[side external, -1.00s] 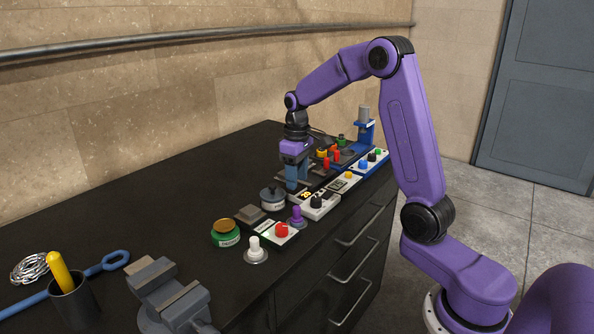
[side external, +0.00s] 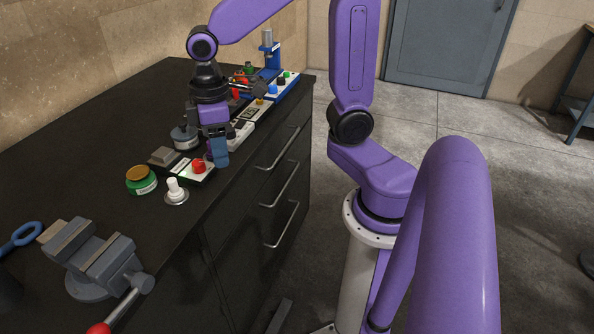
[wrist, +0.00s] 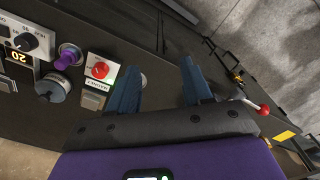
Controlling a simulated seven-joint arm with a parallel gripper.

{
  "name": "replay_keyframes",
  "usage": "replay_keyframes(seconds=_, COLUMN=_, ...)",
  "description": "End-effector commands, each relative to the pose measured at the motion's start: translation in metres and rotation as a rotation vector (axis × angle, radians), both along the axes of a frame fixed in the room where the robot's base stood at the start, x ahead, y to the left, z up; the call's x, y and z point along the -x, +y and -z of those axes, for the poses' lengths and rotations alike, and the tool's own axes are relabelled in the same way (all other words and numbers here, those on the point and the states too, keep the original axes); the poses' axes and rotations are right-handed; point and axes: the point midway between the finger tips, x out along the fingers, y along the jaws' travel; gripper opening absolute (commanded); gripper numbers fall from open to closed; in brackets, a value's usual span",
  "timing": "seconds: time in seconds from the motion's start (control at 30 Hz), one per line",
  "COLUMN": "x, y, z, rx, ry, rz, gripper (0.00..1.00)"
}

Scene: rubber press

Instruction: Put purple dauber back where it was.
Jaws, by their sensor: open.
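The purple dauber (wrist: 67,57) shows in the wrist view at the left, in a round metal base, between a panel with a dial and the box with a red button. In the side view it is hidden, apparently behind my gripper. My gripper (side external: 217,153) hangs above the bench's front edge beside the red-button box (side external: 185,178). In the wrist view my gripper (wrist: 160,68) is open, with two blue fingers apart and nothing between them. The dauber lies to the left of both fingers and apart from them.
A grey round tin (side external: 186,138) is behind my gripper. A vise (side external: 105,262) is nearer the camera.

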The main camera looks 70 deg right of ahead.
Motion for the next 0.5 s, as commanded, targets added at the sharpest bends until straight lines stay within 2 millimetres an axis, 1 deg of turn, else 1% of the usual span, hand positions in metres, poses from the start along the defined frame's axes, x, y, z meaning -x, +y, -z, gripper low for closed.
replay_keyframes(seconds=0.03, x=0.016, y=0.005, z=0.000, rx=-0.001, ry=-0.001, rz=-0.042, gripper=0.49)
replay_keyframes(seconds=0.2, x=0.069, y=0.014, z=0.003, rx=-0.004, ry=-0.004, rz=-0.170, gripper=0.49)
replay_keyframes(seconds=0.3, x=0.099, y=0.015, z=0.006, rx=-0.007, ry=-0.005, rz=-0.245, gripper=0.49)
replay_keyframes(seconds=0.4, x=0.126, y=0.012, z=0.010, rx=-0.009, ry=-0.005, rz=-0.311, gripper=0.49)
replay_keyframes(seconds=0.5, x=0.146, y=0.009, z=0.012, rx=-0.010, ry=-0.005, rz=-0.362, gripper=0.49)
